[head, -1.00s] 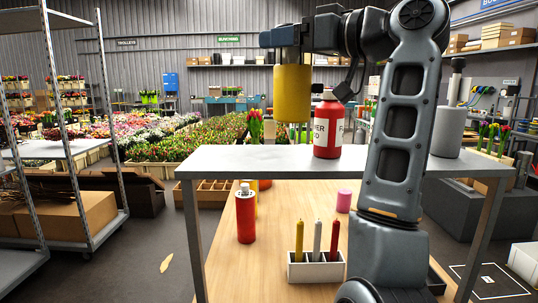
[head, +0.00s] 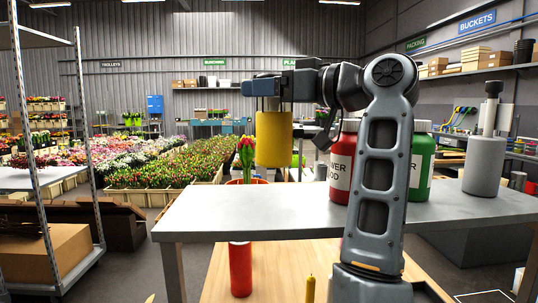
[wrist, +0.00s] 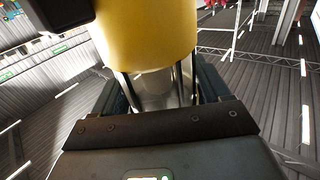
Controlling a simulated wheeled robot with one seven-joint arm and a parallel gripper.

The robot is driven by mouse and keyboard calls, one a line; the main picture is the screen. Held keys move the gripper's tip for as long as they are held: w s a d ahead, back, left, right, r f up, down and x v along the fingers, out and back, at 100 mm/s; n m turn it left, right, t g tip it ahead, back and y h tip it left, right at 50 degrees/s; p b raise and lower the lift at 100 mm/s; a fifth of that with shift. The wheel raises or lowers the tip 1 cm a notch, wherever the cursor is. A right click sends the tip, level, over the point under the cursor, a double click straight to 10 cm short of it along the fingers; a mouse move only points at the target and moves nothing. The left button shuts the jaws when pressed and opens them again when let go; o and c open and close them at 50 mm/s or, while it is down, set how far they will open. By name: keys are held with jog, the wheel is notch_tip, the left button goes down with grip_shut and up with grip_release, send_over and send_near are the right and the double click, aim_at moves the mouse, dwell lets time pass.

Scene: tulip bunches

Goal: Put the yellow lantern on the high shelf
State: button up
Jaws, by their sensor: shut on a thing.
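The yellow lantern (head: 274,140) is a plain yellow cylinder, upright, hanging under my gripper (head: 270,104). My gripper is shut on the thin frame at its top. In the wrist view the lantern (wrist: 146,36) fills the top middle, with thin dark bars running from it between the fingers. The high shelf (head: 250,208) is a grey raised board on legs above a wooden table. The lantern shows just above the shelf's far edge with a gap below it; I cannot tell whether it is over the board.
A red can (head: 240,268) stands below. The shelf's left part is clear.

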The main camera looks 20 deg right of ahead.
aim_at(270, 127)
jog(key=shift+f+p, duration=0.4)
jog(key=shift+f, duration=3.25)
jog(key=o, duration=1.4)
jog(key=shift+r, duration=0.2)
jog(key=b+v, duration=0.2)
jog(key=v, duration=1)
jog(key=shift+f, duration=0.15)
